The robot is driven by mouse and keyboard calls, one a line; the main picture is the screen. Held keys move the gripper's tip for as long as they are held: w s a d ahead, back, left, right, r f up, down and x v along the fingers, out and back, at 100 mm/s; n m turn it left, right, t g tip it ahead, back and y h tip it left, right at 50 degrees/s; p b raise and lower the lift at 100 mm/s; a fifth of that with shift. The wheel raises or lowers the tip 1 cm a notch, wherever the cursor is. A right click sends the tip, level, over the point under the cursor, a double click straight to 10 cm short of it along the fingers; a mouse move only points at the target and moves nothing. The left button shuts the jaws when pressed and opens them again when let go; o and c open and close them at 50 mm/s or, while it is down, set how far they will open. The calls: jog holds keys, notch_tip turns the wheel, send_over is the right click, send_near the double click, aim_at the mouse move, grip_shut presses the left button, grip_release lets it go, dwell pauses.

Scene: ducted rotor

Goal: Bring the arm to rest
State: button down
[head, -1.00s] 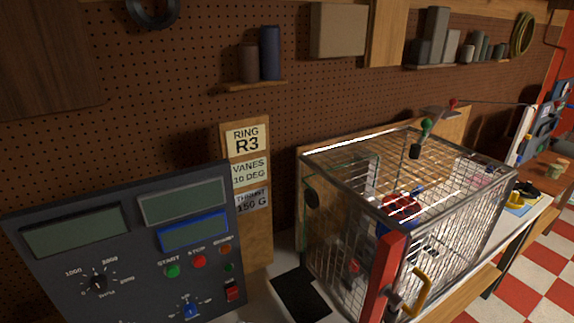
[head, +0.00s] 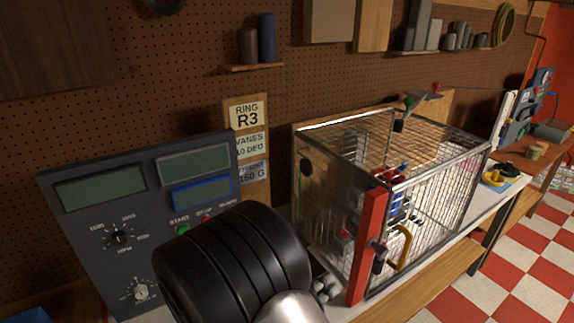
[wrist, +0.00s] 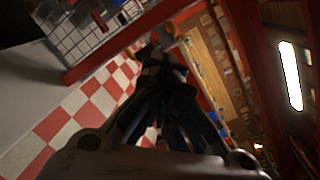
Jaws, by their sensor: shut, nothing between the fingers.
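My gripper (wrist: 158,65) shows in the wrist view with its dark fingers together and nothing between them. It hangs in free air, with the checkered floor and the wire cage behind it. In the head view a large black rounded part of my arm covers the lower middle, in front of the control panel and the cage's left corner. My fingers do not show clearly in that view.
The wire cage (head: 440,205) with a red post (head: 369,245) and yellow handle stands on the bench, right of the control panel (head: 90,225). The cage also shows at top left in the wrist view (wrist: 85,30). Open red-and-white floor (head: 520,260) lies to the right.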

jog(key=s+d+r+m+g+y+b, duration=0.2)
jog(key=s+d+r+m+g+y, duration=0.15)
jog(key=s+d+m+g, duration=1.15)
jog(key=s+a+r+m+t+y+b, duration=0.1)
jog(key=a+m+t+y, duration=0.3)
jog(key=m, duration=0.5)
jog(key=s+a+r+m+t+y+b, duration=0.1)
jog(key=s+a+m+t+y, duration=0.3)
jog(key=m, duration=0.6)
jog(key=shift+a+r+t+y, duration=0.25)
jog(key=shift+a+t+y, duration=0.25)
jog(key=shift+y, duration=0.55)
